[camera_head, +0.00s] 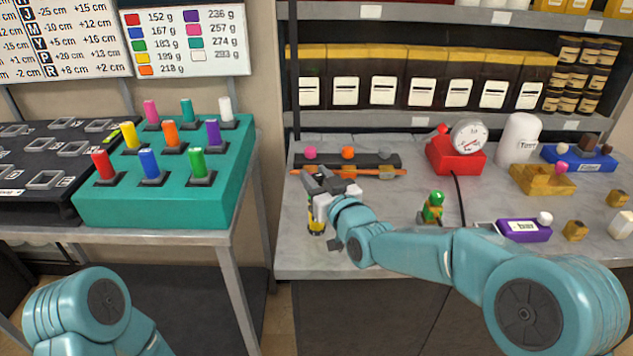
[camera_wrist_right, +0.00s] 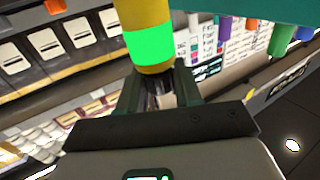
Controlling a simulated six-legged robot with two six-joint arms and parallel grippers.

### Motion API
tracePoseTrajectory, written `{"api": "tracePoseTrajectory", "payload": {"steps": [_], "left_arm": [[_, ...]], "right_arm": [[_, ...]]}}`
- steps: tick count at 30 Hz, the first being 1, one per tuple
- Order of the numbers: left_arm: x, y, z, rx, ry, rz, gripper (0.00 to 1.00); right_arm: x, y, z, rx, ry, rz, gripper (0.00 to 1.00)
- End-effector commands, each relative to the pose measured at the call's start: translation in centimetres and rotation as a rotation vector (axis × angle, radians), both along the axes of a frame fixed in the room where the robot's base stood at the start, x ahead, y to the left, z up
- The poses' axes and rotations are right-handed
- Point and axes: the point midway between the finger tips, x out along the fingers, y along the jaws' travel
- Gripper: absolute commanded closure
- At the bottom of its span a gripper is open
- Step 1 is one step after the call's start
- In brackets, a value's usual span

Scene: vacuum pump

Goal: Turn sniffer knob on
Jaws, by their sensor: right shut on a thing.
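The sniffer (camera_head: 316,222) looks like a small yellow and black upright body near the front left of the grey table. In the right wrist view, a yellow cylinder with a bright green band (camera_wrist_right: 150,45), which looks like the sniffer, sits just beyond my fingers. My right gripper (camera_head: 318,182) is at the sniffer's upper end in the head view. In the wrist view its fingers (camera_wrist_right: 158,90) close around a narrow dark part at the cylinder's end, which appears to be the knob. Its markings are hidden. My left gripper is out of view.
A dark rack (camera_head: 345,161) with coloured knobs and an orange rod (camera_head: 385,173) lie behind my gripper. A green figure (camera_head: 432,208), red gauge (camera_head: 457,150) and purple box (camera_head: 523,230) stand to the right. A teal block (camera_head: 150,205) holds coloured cylinders at left.

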Motion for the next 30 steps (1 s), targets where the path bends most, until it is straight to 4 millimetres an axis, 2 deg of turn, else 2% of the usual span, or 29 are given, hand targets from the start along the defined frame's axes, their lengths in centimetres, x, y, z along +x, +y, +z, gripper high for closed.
{"api": "tracePoseTrajectory", "payload": {"steps": [2,3,4,13,17,20,30], "left_arm": [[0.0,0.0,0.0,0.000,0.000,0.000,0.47],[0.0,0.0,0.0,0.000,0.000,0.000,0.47],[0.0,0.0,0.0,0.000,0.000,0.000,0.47],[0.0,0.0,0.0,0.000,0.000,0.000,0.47],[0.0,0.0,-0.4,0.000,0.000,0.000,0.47],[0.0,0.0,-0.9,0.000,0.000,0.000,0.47],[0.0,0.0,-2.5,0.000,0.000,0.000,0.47]], "right_arm": [[0.0,0.0,0.0,0.000,0.000,0.000,0.96],[0.0,0.0,0.0,0.000,0.000,0.000,0.53],[0.0,0.0,0.0,0.000,0.000,0.000,0.46],[-0.1,0.0,0.0,0.000,0.000,-0.001,0.46],[-1.1,-0.6,-0.1,0.001,0.000,-0.001,0.46],[-2.9,-1.5,-0.1,0.001,0.000,-0.001,0.46],[-10.9,-5.5,-0.1,0.001,-0.003,-0.003,0.46]]}}
